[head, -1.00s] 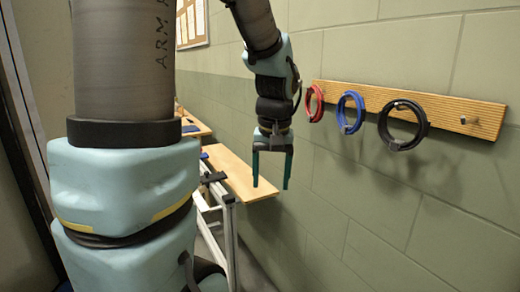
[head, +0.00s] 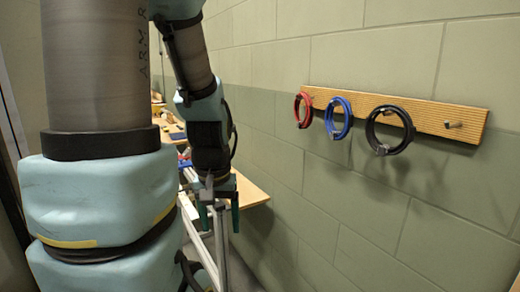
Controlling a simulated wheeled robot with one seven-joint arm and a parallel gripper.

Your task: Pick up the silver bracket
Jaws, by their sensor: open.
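I cannot make out a silver bracket anywhere in the head view; much of the work surface is hidden behind my arm. My gripper (head: 220,217) points downward, open, with its two dark green fingers apart and nothing visible between them. It shows in front of the wooden table top (head: 250,192) and its metal frame. Whether it touches anything there I cannot tell.
A wooden rail (head: 425,112) on the block wall holds a red coil (head: 297,110), a blue coil (head: 346,122) and a black coil (head: 371,135) on pegs. Small, unclear items lie on the surface behind my arm. The wall stands close on the right.

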